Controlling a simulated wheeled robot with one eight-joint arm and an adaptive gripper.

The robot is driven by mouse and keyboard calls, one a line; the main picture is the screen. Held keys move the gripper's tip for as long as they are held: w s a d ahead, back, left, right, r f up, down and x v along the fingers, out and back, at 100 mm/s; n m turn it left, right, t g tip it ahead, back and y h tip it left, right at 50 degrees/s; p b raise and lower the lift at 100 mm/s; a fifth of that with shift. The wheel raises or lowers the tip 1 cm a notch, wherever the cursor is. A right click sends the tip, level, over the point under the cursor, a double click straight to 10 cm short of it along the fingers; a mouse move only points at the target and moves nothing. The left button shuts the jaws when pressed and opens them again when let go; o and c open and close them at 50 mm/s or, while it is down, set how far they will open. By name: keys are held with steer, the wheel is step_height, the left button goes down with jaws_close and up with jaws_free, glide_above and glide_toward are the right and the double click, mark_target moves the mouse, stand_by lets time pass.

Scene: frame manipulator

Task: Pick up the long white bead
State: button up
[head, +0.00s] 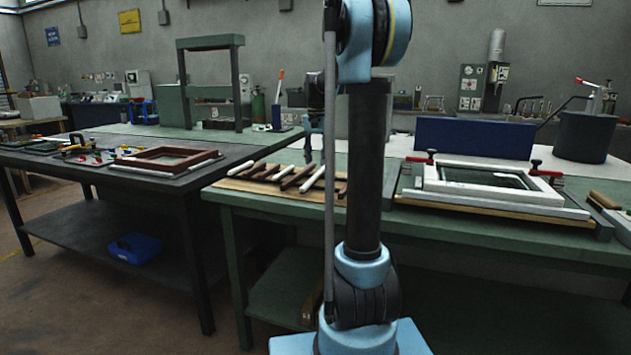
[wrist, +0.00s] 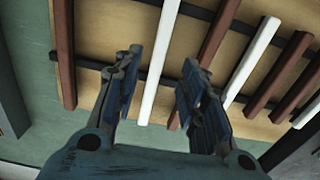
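Several white and brown beads lie side by side on a wooden board (head: 232,184). In the wrist view, a long white bead (wrist: 160,62) runs between the two fingers of my gripper (wrist: 160,75), which is open and empty. The fingers stand apart on either side of it, and its top end leaves the picture. A second white bead (wrist: 250,56) lies to the right, and part of a third (wrist: 306,117) shows at the right edge. In the head view, my gripper (head: 314,150) hangs above the board, partly behind my arm. I cannot tell its exact height.
Brown beads (wrist: 65,50) (wrist: 217,32) lie on both sides of the white one, resting on dark cross strips. A white frame (head: 490,184) with red-handled clamps sits right on the green bench. A brown frame (head: 166,158) lies on the left table.

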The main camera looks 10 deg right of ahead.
mark_target(317, 174)
steer(key=shift+s+f, duration=0.15)
steer(key=shift+f, duration=2.65)
jaws_close()
